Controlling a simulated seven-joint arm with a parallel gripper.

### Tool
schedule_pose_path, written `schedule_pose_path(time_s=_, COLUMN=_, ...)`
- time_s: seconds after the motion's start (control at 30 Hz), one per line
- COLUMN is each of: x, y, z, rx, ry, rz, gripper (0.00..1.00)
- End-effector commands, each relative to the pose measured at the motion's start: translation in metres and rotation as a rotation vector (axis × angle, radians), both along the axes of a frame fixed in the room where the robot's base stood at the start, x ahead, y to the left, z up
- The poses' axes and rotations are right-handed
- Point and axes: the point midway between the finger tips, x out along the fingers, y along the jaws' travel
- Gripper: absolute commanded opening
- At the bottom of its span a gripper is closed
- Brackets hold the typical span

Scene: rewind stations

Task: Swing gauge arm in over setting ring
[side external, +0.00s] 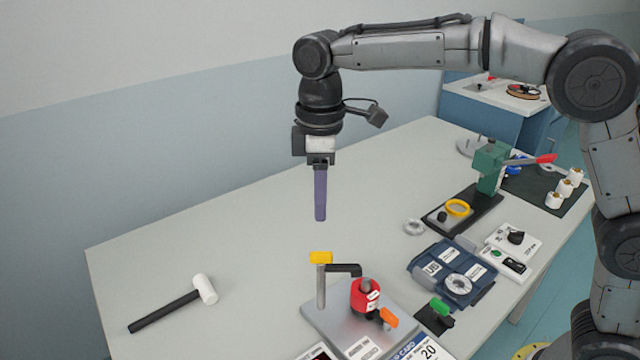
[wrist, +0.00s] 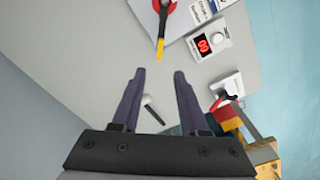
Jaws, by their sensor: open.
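A gauge stand has a grey base plate (side external: 325,322), a grey post under a yellow block (side external: 320,257), and a short black arm (side external: 345,269) reaching toward a red round body (side external: 365,294). In the wrist view, a yellow-tipped arm (wrist: 160,48) points from a red part at the top edge toward my gripper. My gripper (side external: 320,218) hangs above the yellow block, pointing down, clear of it. Its two purple fingers are apart and empty in the wrist view (wrist: 158,75). A pale ring (side external: 413,227) lies on the table; I cannot tell whether it is the setting ring.
A mallet (side external: 204,289) lies on the left of the table. A blue case (side external: 420,266), a green press (side external: 491,165) and a control box (side external: 512,241) stand to the right. The wrist view shows a red-digit display box (wrist: 208,42). The table's left and middle are mostly clear.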

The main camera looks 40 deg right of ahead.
Motion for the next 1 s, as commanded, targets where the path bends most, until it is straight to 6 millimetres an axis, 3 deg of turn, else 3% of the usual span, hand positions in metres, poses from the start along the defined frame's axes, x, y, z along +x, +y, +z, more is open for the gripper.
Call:
schedule_pose_path(time_s=0.2, x=0.000, y=0.000, z=0.021, rx=0.000, ry=0.000, rz=0.000, gripper=0.44)
schedule_pose_path(time_s=0.63, x=0.001, y=-0.005, z=0.026, rx=0.002, ry=-0.007, rz=-0.011, gripper=0.44)
schedule_pose_path(time_s=0.77, x=-0.005, y=-0.026, z=0.058, rx=0.026, ry=-0.070, rz=-0.050, gripper=0.44)
schedule_pose_path(time_s=0.9, x=-0.040, y=-0.066, z=0.092, rx=0.046, ry=-0.133, rz=-0.121, gripper=0.44)
schedule_pose_path(time_s=1.0, x=-0.073, y=-0.094, z=0.104, rx=0.061, ry=-0.185, rz=-0.194, gripper=0.44)
